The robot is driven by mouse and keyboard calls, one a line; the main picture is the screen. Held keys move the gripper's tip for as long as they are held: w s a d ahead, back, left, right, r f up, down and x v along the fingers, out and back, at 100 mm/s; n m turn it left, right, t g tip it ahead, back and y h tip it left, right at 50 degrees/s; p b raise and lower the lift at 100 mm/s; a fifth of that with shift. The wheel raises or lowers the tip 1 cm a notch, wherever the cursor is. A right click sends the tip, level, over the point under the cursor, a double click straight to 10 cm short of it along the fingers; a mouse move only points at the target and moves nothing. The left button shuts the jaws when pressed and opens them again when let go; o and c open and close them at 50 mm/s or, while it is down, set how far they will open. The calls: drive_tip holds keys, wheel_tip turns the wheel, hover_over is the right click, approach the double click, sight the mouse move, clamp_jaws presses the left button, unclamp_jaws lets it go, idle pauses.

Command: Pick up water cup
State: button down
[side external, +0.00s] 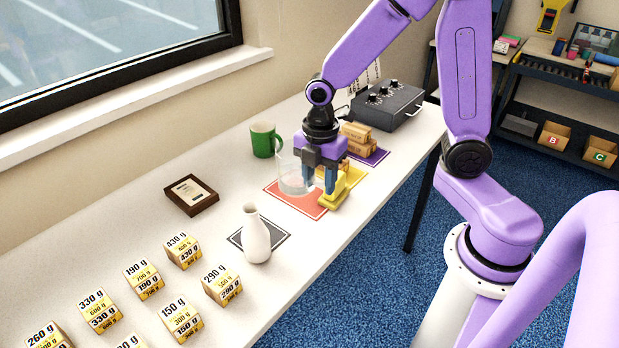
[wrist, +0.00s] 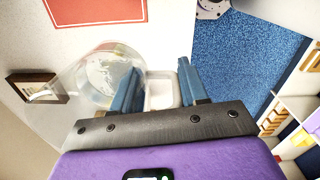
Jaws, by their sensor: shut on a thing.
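The water cup (side external: 291,179) is clear, see-through and round, at the left side of my gripper (side external: 319,188) in the side view. It also shows in the wrist view (wrist: 97,76), left of the fingers. My gripper in the wrist view (wrist: 158,80) is shut on the cup at its side, with a pale, rectangular loop-like part between the fingers that looks like its handle. The exact contact is hard to make out. In the side view the cup appears over the red mat (side external: 306,205); whether it is lifted is unclear.
A green mug (side external: 264,140) stands behind the cup. A yellow object (side external: 334,199) is close beside my gripper, partly hidden. A white vase (side external: 256,236) stands on a dark mat in front. A framed plaque (side external: 191,194) and several weight blocks lie left. Wooden blocks (side external: 356,134) and a control box (side external: 387,105) are behind.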

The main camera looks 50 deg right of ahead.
drive_tip(key=shift+s+d+r, duration=0.1)
drive_tip(key=shift+s+r, duration=0.15)
drive_tip(key=shift+s, duration=0.2)
drive_tip(key=shift+s+r, duration=0.2)
drive_tip(key=shift+s, duration=0.25)
idle(2.5)
